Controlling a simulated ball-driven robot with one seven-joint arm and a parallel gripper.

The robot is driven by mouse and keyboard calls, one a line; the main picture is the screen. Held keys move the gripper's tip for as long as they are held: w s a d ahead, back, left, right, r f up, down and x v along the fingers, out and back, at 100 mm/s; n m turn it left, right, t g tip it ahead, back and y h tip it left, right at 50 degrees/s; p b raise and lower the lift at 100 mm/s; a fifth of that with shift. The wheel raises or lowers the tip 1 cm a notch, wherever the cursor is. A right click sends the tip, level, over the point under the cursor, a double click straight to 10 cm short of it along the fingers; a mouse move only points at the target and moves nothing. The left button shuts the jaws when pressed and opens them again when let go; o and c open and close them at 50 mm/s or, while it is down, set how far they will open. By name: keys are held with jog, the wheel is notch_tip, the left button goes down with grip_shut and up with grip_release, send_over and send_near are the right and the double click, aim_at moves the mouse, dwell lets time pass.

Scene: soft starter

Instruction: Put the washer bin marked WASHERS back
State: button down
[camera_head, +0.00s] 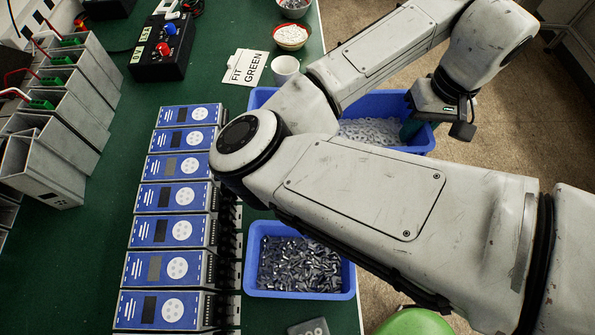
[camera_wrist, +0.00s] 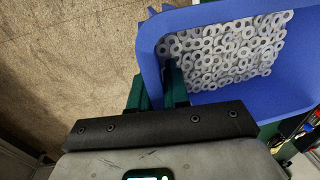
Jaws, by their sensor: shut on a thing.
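The washer bin (camera_head: 422,141) is blue and full of pale flat washers (camera_head: 372,131). My arm covers much of it in the head view, and its right part reaches out past the table's edge. In the wrist view the bin (camera_wrist: 150,48) fills the upper right, with the washers (camera_wrist: 225,50) inside. My gripper (camera_head: 408,128) is at the bin's right end. In the wrist view my gripper (camera_wrist: 158,88) has one green finger outside the wall and one inside, shut on the wall. No WASHERS marking shows. I cannot tell whether the bin is lifted off the table.
A second blue bin (camera_head: 251,270) of metal parts stands nearer on the green table (camera_head: 110,215). A row of blue-fronted units (camera_head: 170,197) lies left of it. A white cup (camera_head: 285,68) and the FIT GREEN card (camera_head: 245,67) stand behind. Open floor (camera_head: 520,120) lies right.

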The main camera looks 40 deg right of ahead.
jog(key=w+a+f, duration=0.1)
jog(key=a, duration=0.1)
jog(key=w+a+f+b, duration=0.1)
jog(key=a, duration=0.2)
jog(key=w+a+f, duration=0.1)
jog(key=a+f, duration=0.1)
jog(key=a, duration=0.1)
jog(key=shift+w, duration=0.25)
jog(key=a+f, duration=0.1)
jog(key=w+a+f+b, duration=0.1)
jog(key=f, duration=0.1)
jog(key=a+f+b, duration=0.1)
jog(key=a, duration=0.1)
jog(key=shift+w+f, duration=0.35)
jog(key=shift+f, duration=0.05)
jog(key=shift+w+a+f, duration=0.2)
jog(key=shift+a+f, duration=0.15)
jog(key=shift+f, duration=1.75)
jog(key=shift+b, duration=0.35)
jog(key=c, duration=1.6)
grip_release()
jog(key=shift+f, duration=0.15)
jog(key=o, duration=0.5)
